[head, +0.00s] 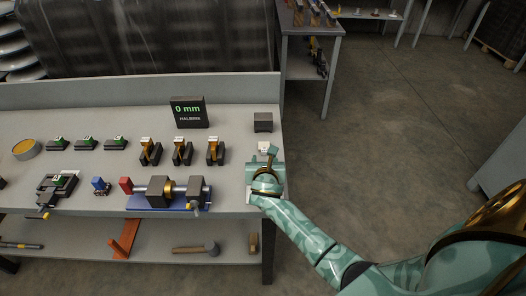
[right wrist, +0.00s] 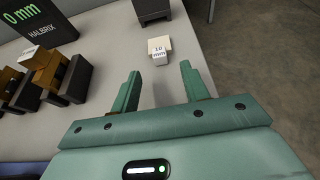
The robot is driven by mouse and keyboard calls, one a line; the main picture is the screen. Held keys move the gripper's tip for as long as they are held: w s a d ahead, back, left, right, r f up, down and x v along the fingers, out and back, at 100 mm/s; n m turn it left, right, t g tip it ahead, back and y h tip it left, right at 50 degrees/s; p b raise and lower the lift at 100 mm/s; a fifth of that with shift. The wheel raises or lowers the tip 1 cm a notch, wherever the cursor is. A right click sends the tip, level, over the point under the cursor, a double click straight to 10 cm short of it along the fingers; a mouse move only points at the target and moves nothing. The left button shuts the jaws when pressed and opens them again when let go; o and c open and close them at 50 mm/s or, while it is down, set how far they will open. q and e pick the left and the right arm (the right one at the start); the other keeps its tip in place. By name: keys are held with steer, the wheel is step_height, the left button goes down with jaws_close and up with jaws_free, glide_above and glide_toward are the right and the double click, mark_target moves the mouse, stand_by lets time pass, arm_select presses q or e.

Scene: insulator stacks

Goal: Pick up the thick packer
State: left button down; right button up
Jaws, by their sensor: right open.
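A small pale block labelled "10 mm" (right wrist: 159,51), which looks like the thick packer, sits on the bench top near its right end. In the head view this block (head: 264,147) shows just beyond my right gripper (head: 262,158), partly covered by it. In the right wrist view my right gripper (right wrist: 160,74) is open and empty, its two fingers apart. The block lies ahead of the fingertips, roughly centred between them, with bare bench showing in the gap. My left gripper is in neither view.
A dark block (head: 263,122) stands behind the packer. A "0 mm" display (head: 188,112) stands at the back of the bench. Several dark stands with yellow parts (head: 183,153) and a vise on a blue base (head: 168,192) are to the left. The bench's right edge is close.

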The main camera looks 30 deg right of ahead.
mark_target(264, 152)
steer(key=b+x, duration=0.2)
steer(key=x, duration=0.3)
steer(key=shift+w+d+b, duration=0.1)
steer(key=shift+w+b, duration=0.1)
steer(key=shift+b, duration=0.15)
steer(key=shift+r, duration=0.15)
jaws_close()
